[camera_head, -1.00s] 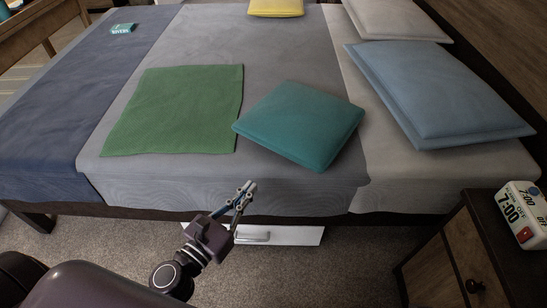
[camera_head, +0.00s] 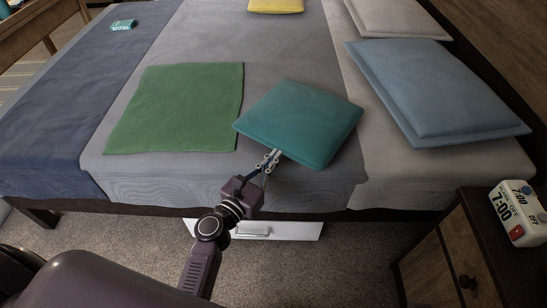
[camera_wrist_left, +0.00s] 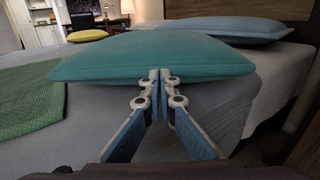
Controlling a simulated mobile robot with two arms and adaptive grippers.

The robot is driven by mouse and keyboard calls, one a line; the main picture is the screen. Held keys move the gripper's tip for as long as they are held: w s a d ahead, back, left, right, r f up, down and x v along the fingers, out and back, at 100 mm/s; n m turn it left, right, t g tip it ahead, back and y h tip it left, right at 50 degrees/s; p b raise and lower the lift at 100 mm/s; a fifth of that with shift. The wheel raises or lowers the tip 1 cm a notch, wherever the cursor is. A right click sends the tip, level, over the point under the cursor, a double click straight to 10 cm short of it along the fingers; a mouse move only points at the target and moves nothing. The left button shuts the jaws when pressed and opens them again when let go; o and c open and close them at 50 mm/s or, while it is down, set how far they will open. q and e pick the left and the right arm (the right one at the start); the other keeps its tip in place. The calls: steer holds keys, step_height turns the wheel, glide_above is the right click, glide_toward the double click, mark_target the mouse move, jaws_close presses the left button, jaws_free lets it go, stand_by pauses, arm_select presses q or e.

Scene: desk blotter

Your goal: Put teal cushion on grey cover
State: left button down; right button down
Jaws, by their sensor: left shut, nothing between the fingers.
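The teal cushion (camera_head: 303,122) lies flat on the grey cover (camera_head: 205,40) of the bed, right of the green cloth. In the left wrist view the teal cushion (camera_wrist_left: 150,55) fills the middle, straight ahead of the fingers. My left gripper (camera_head: 271,158) is shut and empty at the near edge of the teal cushion. Its fingertips (camera_wrist_left: 160,74) overlap the cushion's front edge in the left wrist view; I cannot tell whether they touch it. My right gripper is not in view.
A green cloth (camera_head: 180,108) lies left of the cushion. Blue (camera_head: 440,90) and pale (camera_head: 397,18) pillows lie at the right, a yellow cushion (camera_head: 275,6) at the back. A nightstand (camera_head: 460,250) with an alarm clock (camera_head: 518,213) stands at the right front.

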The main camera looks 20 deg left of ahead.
mark_target(289, 139)
arm_select(q)
steer(key=x, duration=0.8)
steer(key=shift+w, duration=0.35)
steer(key=shift+s+d, duration=0.1)
